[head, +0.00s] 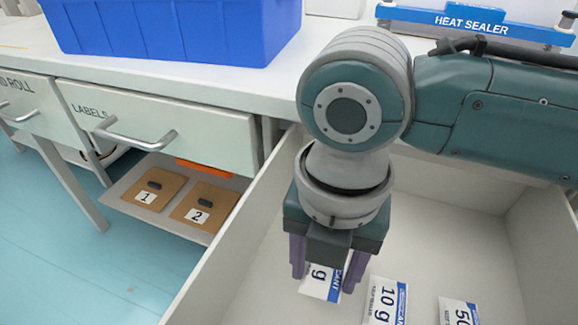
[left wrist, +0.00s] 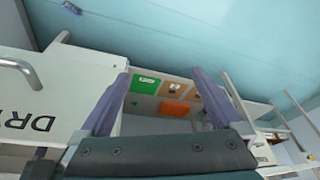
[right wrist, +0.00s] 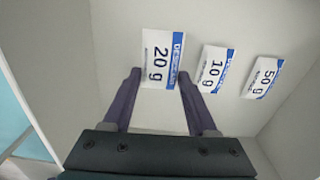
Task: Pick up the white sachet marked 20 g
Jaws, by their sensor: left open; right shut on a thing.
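The white sachet marked 20 g (right wrist: 160,62) has a blue strip down one side and shows between the fingers in the right wrist view. My right gripper (right wrist: 159,76) is shut on it at its near end, one finger on each side. In the head view my right gripper (head: 324,280) points down into the open drawer, and its fingers partly hide the sachet (head: 319,290). Whether the sachet touches the drawer floor I cannot tell. My left gripper (left wrist: 162,77) is open and empty, and is outside the head view.
Sachets marked 10 g (right wrist: 213,70) and 50 g (right wrist: 263,78) lie to the right on the drawer floor. The drawer walls (head: 236,235) surround them. A blue bin (head: 170,30) and the heat sealer (head: 470,22) stand on the worktop. Brown items 1 (head: 160,186) and 2 (head: 205,203) lie on a low shelf.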

